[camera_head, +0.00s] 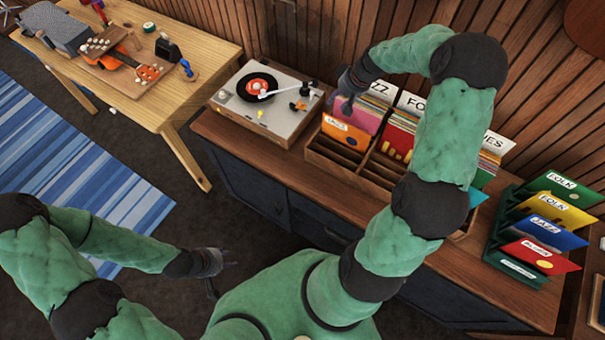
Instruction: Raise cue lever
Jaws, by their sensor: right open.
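The record player (245,119) stands on the wooden cabinet, with a black record with a red label (258,87) on it. The tonearm (280,93) reaches from the right side over the record. A small orange-and-black part (298,106) sits on the deck near the tonearm base; I cannot tell whether it is the cue lever or its position. My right gripper (343,106) is open, just right of the player, above the front record sleeves and apart from the deck. My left gripper (221,277) is open and empty, low over the floor in front of the cabinet.
A wooden crate (340,167) of sleeves with genre cards stands right of the player. A green rack (497,258) of labelled sleeves is at the far right. The cabinet top (232,137) before the player is clear.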

